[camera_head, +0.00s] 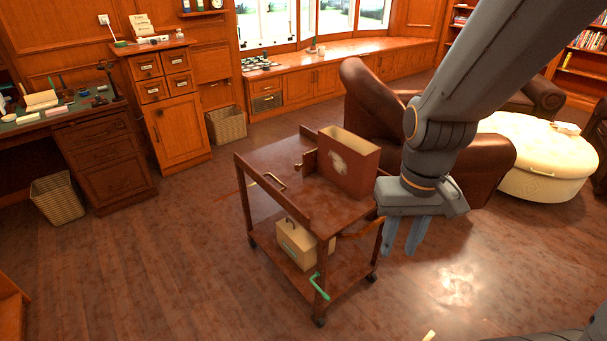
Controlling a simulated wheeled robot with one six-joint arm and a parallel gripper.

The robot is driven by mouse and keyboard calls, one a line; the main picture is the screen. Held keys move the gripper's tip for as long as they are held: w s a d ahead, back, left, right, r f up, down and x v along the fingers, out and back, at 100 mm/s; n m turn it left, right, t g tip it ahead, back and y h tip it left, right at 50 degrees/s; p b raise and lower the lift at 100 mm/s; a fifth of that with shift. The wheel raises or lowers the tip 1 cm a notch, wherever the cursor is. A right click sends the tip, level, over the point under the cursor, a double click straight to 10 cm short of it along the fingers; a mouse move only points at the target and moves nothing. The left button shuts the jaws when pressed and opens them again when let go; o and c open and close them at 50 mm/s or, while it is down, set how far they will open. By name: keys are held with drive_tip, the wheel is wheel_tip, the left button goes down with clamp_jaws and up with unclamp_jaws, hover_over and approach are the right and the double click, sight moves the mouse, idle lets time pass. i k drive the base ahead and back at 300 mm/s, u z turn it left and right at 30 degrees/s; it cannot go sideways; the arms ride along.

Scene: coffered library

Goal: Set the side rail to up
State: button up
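A dark red-brown wooden cart (340,207) stands in the middle of the floor, with an upper and a lower shelf. A thin reddish bar (362,230) shows at the right side, below the upper shelf. I cannot tell for sure which piece is the side rail or how it is set. My gripper (405,236) hangs fingers-down just right of the cart, apart from the rail. Its fingers show a gap and hold nothing.
A tall open-topped brown box (349,163) stands on the upper shelf. A tan box (304,244) sits on the lower shelf, near a green handle (319,286). A leather armchair (374,108) and a cream ottoman (536,158) stand behind. Floor at the front left is clear.

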sight(298, 215)
drive_tip(key=z, duration=0.05)
drive_tip(key=i, duration=1.05)
drive_tip(key=u, duration=0.5)
